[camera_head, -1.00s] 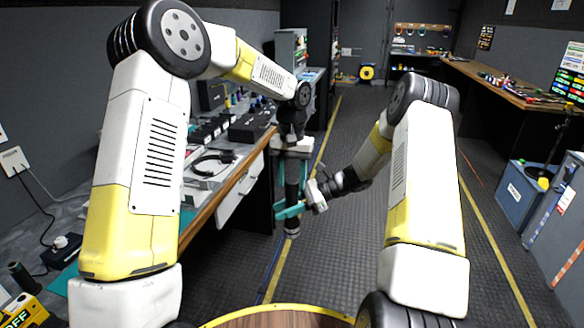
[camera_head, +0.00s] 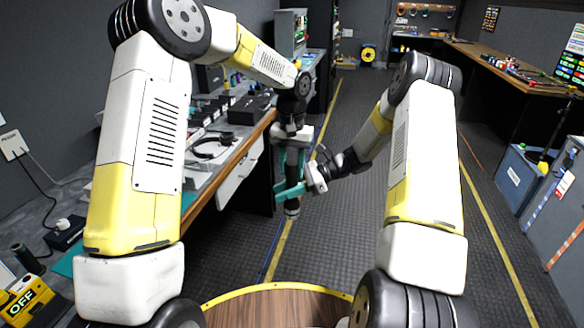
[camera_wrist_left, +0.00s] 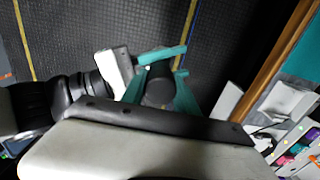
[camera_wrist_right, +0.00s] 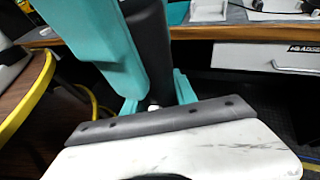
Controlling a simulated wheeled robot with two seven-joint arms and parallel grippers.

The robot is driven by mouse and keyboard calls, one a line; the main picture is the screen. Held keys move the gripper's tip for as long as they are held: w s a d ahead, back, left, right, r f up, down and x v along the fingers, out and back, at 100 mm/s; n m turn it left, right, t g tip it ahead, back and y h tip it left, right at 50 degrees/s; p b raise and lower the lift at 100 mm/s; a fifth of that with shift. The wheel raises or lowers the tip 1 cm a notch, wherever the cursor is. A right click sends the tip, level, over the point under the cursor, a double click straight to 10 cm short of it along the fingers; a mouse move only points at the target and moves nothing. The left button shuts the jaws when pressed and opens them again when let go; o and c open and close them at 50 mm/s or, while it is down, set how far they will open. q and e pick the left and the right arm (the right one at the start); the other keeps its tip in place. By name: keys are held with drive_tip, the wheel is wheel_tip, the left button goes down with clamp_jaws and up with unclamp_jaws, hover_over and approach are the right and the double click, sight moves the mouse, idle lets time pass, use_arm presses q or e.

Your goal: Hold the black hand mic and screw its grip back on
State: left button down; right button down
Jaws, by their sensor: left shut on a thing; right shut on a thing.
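The black hand mic (camera_head: 292,208) hangs upright between my two grippers, clear of the floor, with its lower end free. My left gripper (camera_head: 291,165) points down and is shut on the upper part, which looks like the grip (camera_wrist_right: 150,45); a teal finger shows on each side. My right gripper (camera_head: 290,189) reaches in from the right and is shut around the mic below the left fingers. In the left wrist view the dark round part (camera_wrist_left: 158,92) sits between teal fingers. The joint between grip and mic is hidden by the fingers.
A workbench (camera_head: 228,160) with black boxes and a headset runs along the left, close to my left gripper. A round wooden top with a yellow rim (camera_head: 275,288) is at the bottom. The aisle floor (camera_head: 350,235) is clear. Blue cases (camera_head: 518,178) stand at right.

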use_arm(q)
drive_tip(key=c, duration=0.9)
unclamp_jaws()
drive_tip(key=shift+o, duration=0.2)
wheel_tip(320, 180, up, 11)
drive_tip(key=shift+r, duration=0.5)
drive_tip(key=s+a+r+t, duration=0.2)
drive_tip(key=s+a+r, duration=0.4)
drive_tip(key=a+r, duration=0.15)
drive_tip(key=s+a+f+n+t+h, duration=0.1)
drive_tip(key=s+a+t, duration=0.1)
drive_tip(key=s+a, duration=0.4)
drive_tip(key=s+a+n+t+h, duration=0.1)
drive_tip(key=s+a, duration=0.5)
drive_tip(key=s, duration=0.8)
drive_tip(key=shift+s+a+f+n+t, duration=0.2)
drive_tip(key=shift+a+f+n+t, duration=0.2)
drive_tip(key=shift+n+t, duration=0.25)
